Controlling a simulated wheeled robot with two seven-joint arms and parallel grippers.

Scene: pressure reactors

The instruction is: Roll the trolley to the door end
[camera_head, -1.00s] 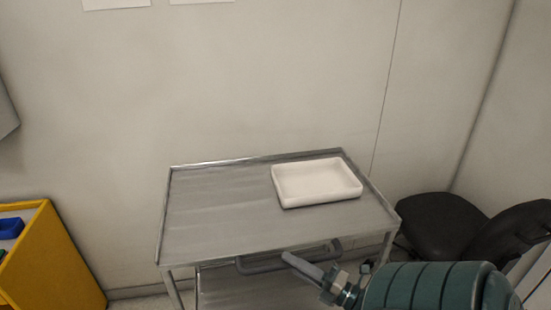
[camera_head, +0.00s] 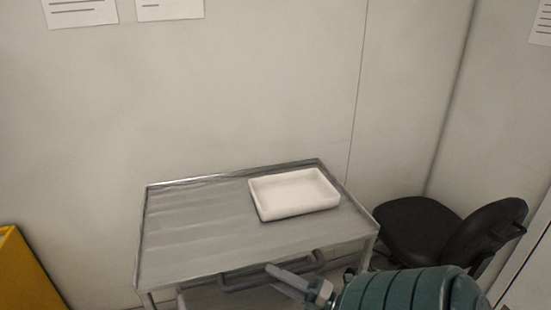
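The trolley (camera_head: 190,225) is a grey metal cart with a raised rim and a lower shelf, standing near the back wall. A white tray (camera_head: 295,212) lies on the right part of its top. The trolley's handle (camera_head: 236,282) is a grey bar on the near side. My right gripper (camera_head: 275,277) is at this handle, its slim grey fingers seeming to lie above and below the bar. How tightly they close on it cannot be seen. My teal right arm comes in from the lower right. My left gripper is not in view.
A black office chair (camera_head: 420,230) stands close to the trolley's right side, near the wall corner. A yellow cabinet (camera_head: 22,275) is at the lower left, with a gap between it and the trolley. Papers (camera_head: 80,12) hang on the back wall.

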